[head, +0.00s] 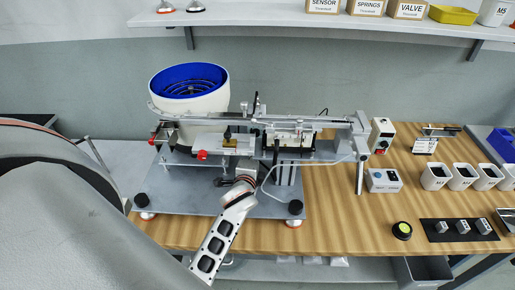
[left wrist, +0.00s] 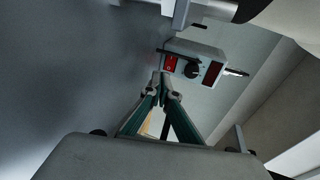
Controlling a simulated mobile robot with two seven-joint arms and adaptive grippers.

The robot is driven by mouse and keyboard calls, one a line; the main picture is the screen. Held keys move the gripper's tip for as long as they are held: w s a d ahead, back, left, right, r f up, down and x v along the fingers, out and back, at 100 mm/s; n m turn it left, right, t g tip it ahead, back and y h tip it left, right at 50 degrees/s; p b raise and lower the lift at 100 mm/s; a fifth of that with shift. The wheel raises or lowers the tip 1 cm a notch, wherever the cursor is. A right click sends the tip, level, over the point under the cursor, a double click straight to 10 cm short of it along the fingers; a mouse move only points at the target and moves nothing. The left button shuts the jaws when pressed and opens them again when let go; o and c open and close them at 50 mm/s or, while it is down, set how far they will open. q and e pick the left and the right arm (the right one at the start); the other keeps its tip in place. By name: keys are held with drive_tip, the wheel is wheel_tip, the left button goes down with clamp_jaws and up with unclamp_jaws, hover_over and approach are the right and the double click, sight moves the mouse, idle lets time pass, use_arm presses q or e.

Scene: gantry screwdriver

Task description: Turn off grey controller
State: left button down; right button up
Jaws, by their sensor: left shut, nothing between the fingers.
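The grey controller (left wrist: 208,55) shows in the left wrist view, a light grey box with a red rocker switch (left wrist: 170,63), a black knob (left wrist: 192,71) and a dark red display (left wrist: 212,73). My left gripper (left wrist: 163,78) is shut and empty, its fingertips close to the switch end of the box. I cannot tell whether they touch it. My right gripper is not in view.
A white bowl feeder with blue inside (head: 190,92) and a rail assembly stand on a grey plate (head: 180,200). Bare wood (head: 335,225) lies between.

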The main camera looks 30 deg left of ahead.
use_arm(q)
drive_tip(key=shift+r+x, duration=0.2)
drive_tip(key=shift+x, duration=0.65)
drive_tip(key=shift+r+x, duration=0.15)
drive_tip(key=shift+x, duration=0.7)
drive_tip(key=shift+r+x, duration=0.2)
drive_tip(key=shift+x, duration=0.65)
drive_tip(key=shift+w+a, duration=0.15)
drive_tip(key=shift+w, duration=0.1)
